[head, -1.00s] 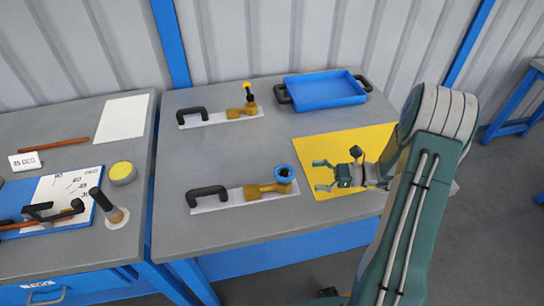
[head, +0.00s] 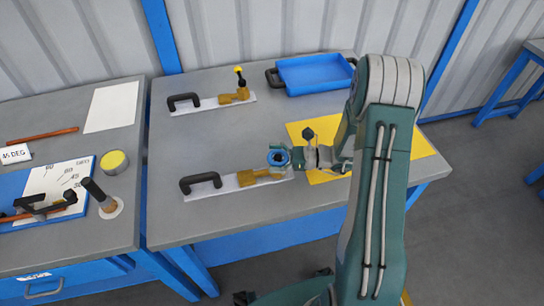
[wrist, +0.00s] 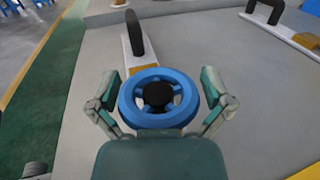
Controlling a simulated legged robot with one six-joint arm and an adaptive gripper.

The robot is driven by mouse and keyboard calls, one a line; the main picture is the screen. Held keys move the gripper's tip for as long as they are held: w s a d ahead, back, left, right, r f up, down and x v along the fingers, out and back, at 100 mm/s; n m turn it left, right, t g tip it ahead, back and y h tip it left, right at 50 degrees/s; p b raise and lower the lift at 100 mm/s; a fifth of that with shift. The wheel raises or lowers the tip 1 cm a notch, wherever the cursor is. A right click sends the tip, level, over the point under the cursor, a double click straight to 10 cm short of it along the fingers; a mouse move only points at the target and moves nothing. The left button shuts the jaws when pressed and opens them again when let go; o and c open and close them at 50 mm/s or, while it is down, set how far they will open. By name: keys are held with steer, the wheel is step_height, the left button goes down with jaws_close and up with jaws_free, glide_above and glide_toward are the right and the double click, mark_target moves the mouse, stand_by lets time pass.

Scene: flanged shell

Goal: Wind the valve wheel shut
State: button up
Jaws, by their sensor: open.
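The blue valve wheel (head: 279,157) sits on a brass valve body (head: 256,176) on a white plate (head: 225,188) with a black handle (head: 201,182), near the front of the table. In the wrist view the blue wheel (wrist: 157,98) with its dark hub lies between my open fingers. My gripper (head: 290,156) is at the wheel from the right in the head view. In the wrist view my gripper (wrist: 160,100) has one finger on each side of the rim; I cannot tell whether they touch it.
A second valve (head: 238,90) with a yellow-tipped stem stands on a plate farther back. A blue tray (head: 313,74) is at the back right, and a yellow mat (head: 410,148) lies to the right. A side table (head: 72,125) with tools is at the left. Bare tabletop lies between the plates.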

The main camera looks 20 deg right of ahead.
steer(key=shift+a, duration=0.2)
steer(key=c, duration=0.9)
steer(key=shift+m+t, duration=0.4)
steer(key=shift+t, duration=0.4)
steer(key=m+t+h, duration=0.1)
steer(key=m+t, duration=0.1)
steer(key=m+t+h, duration=0.1)
steer(key=t+h, duration=0.1)
steer(key=m+t+h, duration=0.2)
steer(key=t, duration=0.1)
steer(key=shift+w+d+m, duration=0.3)
steer(key=shift+w, duration=0.05)
steer(key=m+t+h, duration=0.1)
steer(key=h, duration=0.1)
steer(key=m+t+h, duration=0.1)
steer(key=m+h, duration=0.1)
steer(key=h, duration=0.1)
steer(key=m+t+h, duration=0.2)
steer(key=shift+w+d+h, duration=0.25)
steer(key=shift+d+h, duration=0.1)
steer(key=shift+h, duration=0.05)
steer(key=shift+m+h, duration=0.3)
steer(key=shift+m, duration=0.1)
